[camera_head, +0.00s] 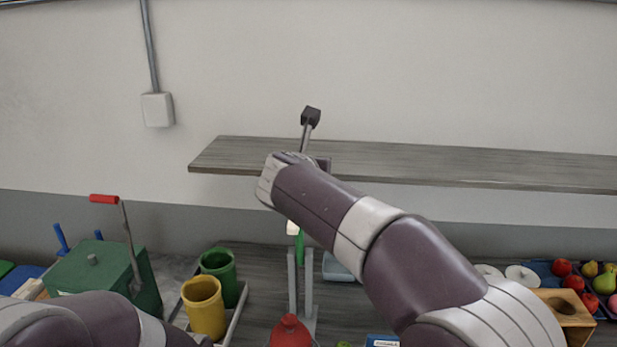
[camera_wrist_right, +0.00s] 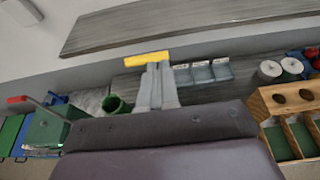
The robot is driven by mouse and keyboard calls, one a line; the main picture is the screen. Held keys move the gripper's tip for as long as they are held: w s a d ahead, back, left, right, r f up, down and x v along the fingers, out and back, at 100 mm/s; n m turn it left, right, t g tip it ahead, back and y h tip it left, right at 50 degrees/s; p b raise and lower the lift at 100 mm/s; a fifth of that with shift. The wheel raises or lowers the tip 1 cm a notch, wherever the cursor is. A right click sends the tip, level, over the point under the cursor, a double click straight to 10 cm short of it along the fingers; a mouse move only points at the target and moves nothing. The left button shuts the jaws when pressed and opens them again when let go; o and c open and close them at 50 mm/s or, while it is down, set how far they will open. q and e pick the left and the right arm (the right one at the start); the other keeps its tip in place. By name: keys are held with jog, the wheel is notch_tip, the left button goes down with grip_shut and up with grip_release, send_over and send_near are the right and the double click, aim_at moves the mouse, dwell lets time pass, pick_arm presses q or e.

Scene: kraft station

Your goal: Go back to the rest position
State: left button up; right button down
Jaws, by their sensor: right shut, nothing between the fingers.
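My right arm reaches in from the right in the head view, with its hand in front of the shelf (camera_head: 420,165). The hand hides its own fingers there. In the right wrist view my right gripper (camera_wrist_right: 158,68) shows two grey fingers close together, shut and empty. A yellow bar (camera_wrist_right: 130,60) lies behind the fingertips; I cannot tell whether they touch. My left arm shows at the bottom left of the head view; its gripper is outside the frame.
A green box (camera_head: 85,275) with a red-handled crank, a yellow pot (camera_head: 205,310) and a green pot (camera_head: 220,265) stand left. A grey two-post stand (camera_head: 309,285) and a red object (camera_head: 290,332) stand centrally. Right are a wooden block (camera_head: 575,312) and fruit (camera_head: 562,268).

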jog(key=s+a+f+n+y, duration=0.1)
jog(key=a+f+n+y, duration=0.2)
jog(key=n, duration=0.6)
jog(key=a+f+n+y, duration=0.2)
jog(key=f+n, duration=0.2)
jog(key=n, duration=0.5)
jog(key=s+d+f+n+g+b, duration=0.1)
jog(key=s+d+f+n+g, duration=0.25)
jog(key=f+n, duration=0.3)
jog(key=s+d+f+n+g+b, duration=0.2)
jog(key=s+f+n, duration=0.25)
jog(key=f, duration=0.35)
pick_arm(q)
notch_tip(320, 180, down, 8)
jog(key=b, duration=0.5)
jog(key=shift+f, duration=0.2)
pick_arm(e)
jog(key=s+d+f+n+g+h, duration=0.2)
jog(key=s+d+f+n+g, duration=0.1)
jog(key=s+d+f, duration=0.6)
jog(key=s+d+f+n+g+h, duration=0.2)
jog(key=s+d+f+n+g, duration=0.2)
jog(key=s+d+f, duration=0.6)
jog(key=s+d, duration=0.1)
jog(key=d, duration=0.4)
jog(key=shift+s+n+h, duration=0.3)
jog(key=shift+n, duration=0.1)
